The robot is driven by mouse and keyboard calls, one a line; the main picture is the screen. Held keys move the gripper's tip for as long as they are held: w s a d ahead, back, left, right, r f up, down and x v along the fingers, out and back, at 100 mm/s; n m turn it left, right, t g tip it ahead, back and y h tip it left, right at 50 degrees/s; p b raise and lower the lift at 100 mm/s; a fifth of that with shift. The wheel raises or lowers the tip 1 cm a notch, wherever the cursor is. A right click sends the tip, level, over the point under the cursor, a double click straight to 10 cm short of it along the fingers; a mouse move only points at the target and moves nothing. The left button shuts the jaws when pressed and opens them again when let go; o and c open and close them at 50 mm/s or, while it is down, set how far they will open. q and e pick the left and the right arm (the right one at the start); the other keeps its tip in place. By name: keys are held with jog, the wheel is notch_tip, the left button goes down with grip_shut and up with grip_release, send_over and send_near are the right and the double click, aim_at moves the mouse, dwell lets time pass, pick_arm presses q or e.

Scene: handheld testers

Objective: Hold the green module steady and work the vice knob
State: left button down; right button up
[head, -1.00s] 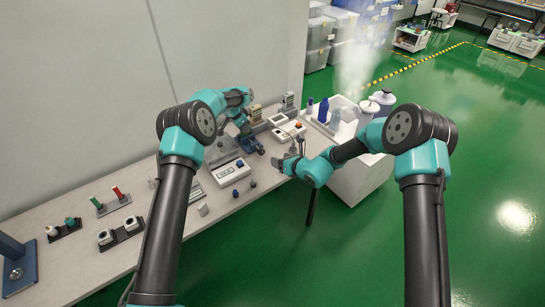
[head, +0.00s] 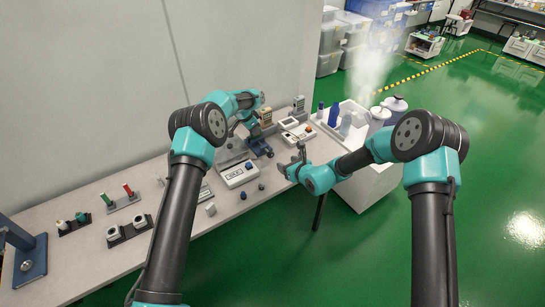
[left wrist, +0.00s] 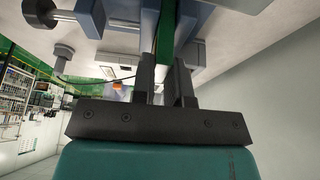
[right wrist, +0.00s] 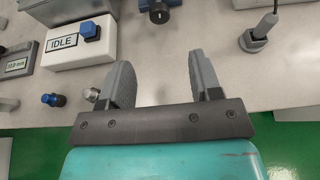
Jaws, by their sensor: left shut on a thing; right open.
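The green module (left wrist: 165,32) shows as an upright green strip in the left wrist view, between the blue-grey parts of the vice (left wrist: 193,22). My left gripper (left wrist: 164,82) is shut on it; the fingers hide its lower part. In the head view the blue vice (head: 262,148) stands on the bench, with my left gripper (head: 246,130) just behind it and the module too small to tell. The black vice knob (right wrist: 159,14) is at the top of the right wrist view. My right gripper (right wrist: 163,76) is open and empty, apart from the knob, with its fingers pointing towards it.
A white box reading IDLE (right wrist: 68,55) with a blue button (right wrist: 90,31) lies left of the knob. A small blue-topped part (right wrist: 52,100) and a grey knob (right wrist: 92,95) are near the bench edge. A grey stand with a cable (right wrist: 255,38) is at the right.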

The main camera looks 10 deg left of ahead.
aim_at(272, 155)
jog(key=x, duration=1.1)
jog(key=shift+w+a+f, duration=0.2)
jog(key=shift+a, duration=0.05)
jog(key=c, duration=0.9)
